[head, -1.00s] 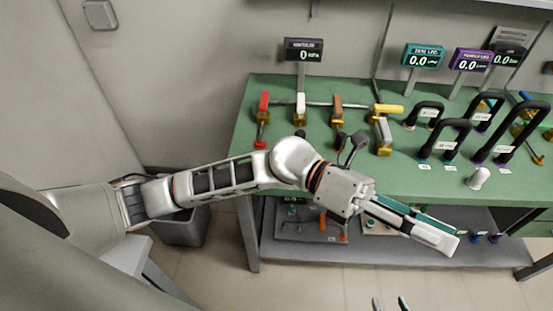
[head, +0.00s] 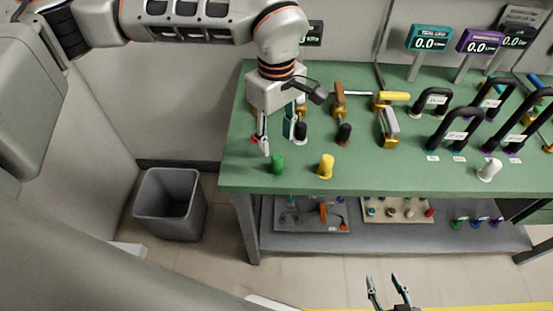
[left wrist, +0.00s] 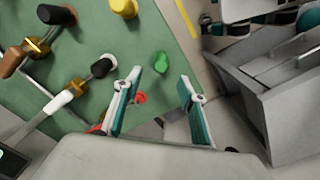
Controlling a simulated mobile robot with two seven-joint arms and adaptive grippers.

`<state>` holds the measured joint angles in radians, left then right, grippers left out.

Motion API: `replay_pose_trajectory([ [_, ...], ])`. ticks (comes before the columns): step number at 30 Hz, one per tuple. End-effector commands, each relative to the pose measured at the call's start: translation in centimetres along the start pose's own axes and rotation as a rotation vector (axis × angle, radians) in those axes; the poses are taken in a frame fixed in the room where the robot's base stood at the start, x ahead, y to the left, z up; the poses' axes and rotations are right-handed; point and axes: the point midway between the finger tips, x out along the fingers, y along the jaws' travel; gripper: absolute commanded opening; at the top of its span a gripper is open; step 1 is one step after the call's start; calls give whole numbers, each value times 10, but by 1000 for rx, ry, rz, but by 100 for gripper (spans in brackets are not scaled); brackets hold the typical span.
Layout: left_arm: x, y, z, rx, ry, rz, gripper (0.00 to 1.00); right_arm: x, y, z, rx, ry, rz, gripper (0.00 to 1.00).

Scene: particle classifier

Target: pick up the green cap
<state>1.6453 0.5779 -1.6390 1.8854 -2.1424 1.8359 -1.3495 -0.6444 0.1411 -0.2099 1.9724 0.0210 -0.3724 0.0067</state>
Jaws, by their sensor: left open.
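The green cap (head: 278,164) stands near the front left edge of the green table (head: 330,178). My left gripper (head: 277,141) is open, fingers pointing down, just behind and above the cap. In the left wrist view the green cap (left wrist: 161,62) shows ahead between the two fingertips of my left gripper (left wrist: 160,76), with nothing held. My right gripper (head: 386,285) is at the bottom of the head view, fingers apart and empty, away from the table.
A yellow cap (head: 326,166) stands right of the green one; black caps (head: 344,133) and valve handles (head: 388,125) are behind. A white cap (head: 489,170) stands at the right. A grey bin (head: 170,204) is on the floor at the left, beside the table.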

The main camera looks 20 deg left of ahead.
Motion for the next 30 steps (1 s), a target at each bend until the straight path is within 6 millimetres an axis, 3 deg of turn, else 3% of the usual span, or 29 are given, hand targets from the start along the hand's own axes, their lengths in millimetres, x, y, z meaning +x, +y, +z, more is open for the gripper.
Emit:
replay_pose_trajectory([
  [16,67,-1,5,-1,-5,-3,41,0,-1,1,0,-1,0,40],
  [26,73,0,5,-1,-4,-1,41,0,0,1,1,0,0,40],
  [30,73,-1,5,-1,-4,-1,8,0,0,1,1,0,1,40],
])
